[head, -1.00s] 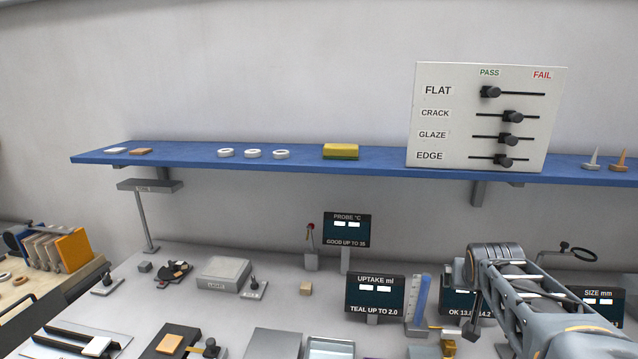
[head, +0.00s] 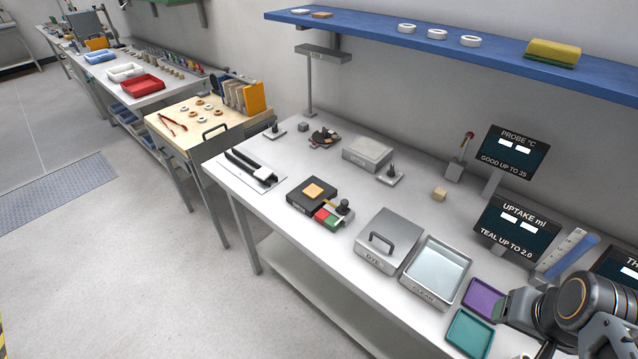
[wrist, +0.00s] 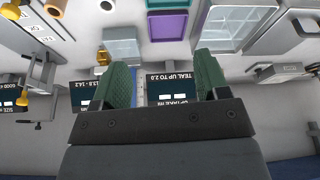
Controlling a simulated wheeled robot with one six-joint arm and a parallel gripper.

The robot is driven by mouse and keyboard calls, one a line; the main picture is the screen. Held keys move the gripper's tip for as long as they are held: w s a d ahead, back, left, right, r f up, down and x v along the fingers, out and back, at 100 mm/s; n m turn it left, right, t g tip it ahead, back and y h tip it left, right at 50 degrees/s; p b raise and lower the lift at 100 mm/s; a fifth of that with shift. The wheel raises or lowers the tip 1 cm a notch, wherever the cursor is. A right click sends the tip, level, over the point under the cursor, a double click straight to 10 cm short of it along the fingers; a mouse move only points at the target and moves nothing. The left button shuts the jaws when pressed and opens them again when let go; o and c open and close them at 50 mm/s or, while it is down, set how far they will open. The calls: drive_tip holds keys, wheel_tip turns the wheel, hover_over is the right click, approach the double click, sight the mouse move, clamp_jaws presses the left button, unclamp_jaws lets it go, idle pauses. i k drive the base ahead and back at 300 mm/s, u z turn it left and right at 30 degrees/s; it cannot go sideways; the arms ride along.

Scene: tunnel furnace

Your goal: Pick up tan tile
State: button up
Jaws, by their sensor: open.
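A tan tile (head: 313,190) lies flat on a black block on the bench in the head view. In the head view my arm is at the lower right, beyond the purple and teal trays and well right of the tile on the block. The tan tile cannot be made out in the wrist view.
A lidded grey box (head: 390,243), a clear-bottomed tray (head: 436,273), a purple tray (head: 484,298) and a teal tray (head: 469,333) line the bench front. Display panels (head: 514,151) stand behind. A red and green piece (head: 329,217) sits beside the black block. Floor is clear at left.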

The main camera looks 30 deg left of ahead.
sight(312, 190)
drive_tip(key=u, duration=2.8)
drive_tip(key=i, duration=2.55)
drive_tip(key=z, duration=3.3)
